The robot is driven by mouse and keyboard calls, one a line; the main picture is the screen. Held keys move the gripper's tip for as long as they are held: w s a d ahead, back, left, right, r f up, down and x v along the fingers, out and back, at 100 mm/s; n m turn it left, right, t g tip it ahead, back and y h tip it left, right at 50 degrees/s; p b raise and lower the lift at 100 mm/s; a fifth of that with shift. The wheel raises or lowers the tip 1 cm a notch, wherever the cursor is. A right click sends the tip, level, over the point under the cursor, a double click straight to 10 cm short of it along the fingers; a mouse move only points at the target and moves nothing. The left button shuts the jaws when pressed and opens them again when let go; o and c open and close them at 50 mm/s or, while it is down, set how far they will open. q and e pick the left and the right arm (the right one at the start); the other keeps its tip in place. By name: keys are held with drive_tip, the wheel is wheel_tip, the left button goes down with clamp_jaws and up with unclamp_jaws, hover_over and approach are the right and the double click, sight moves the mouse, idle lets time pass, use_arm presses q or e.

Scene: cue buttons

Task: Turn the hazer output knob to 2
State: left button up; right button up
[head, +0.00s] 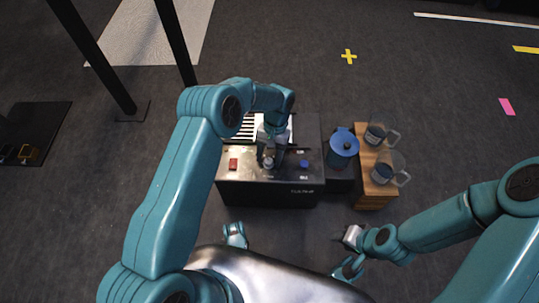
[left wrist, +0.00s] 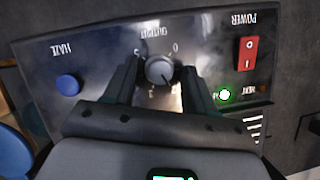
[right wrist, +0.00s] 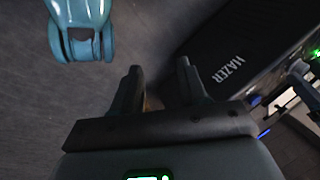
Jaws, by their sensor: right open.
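The hazer (head: 292,190) is a dark box with a control panel on top. Its output knob (left wrist: 160,70) is round and grey, in the middle of the panel. The knob's marks include 0 and 5; other marks are partly hidden, and I cannot read its setting surely. My left gripper (head: 267,160) is over the panel, its fingers on either side of the knob. In the left wrist view the fingers (left wrist: 161,70) stand apart, with small gaps beside the knob. My right gripper (head: 345,238) is open and empty, in front of and right of the hazer.
A red power switch (left wrist: 246,53) and a lit green lamp (left wrist: 224,95) lie to one side of the knob, a blue haze button (left wrist: 68,84) to the other. A blue-lidded container (head: 342,149) and a wooden stand (head: 373,190) with glass jugs are right of the hazer.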

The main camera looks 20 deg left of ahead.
use_arm(q)
drive_tip(key=p+v, duration=0.5)
drive_tip(key=v, duration=1.1)
drive_tip(key=shift+r, duration=0.2)
use_arm(e)
drive_tip(key=shift+g, duration=0.4)
drive_tip(key=shift+s+a+r, duration=0.15)
drive_tip(key=shift+s+r, duration=0.25)
drive_tip(key=shift+r, duration=0.4)
drive_tip(key=shift+s+a+r, duration=0.1)
drive_tip(key=shift+s+r, duration=0.3)
drive_tip(key=shift+r, duration=0.45)
drive_tip(key=shift+s+a+r, duration=0.15)
drive_tip(key=shift+s+r, duration=0.25)
drive_tip(key=shift+r, duration=0.4)
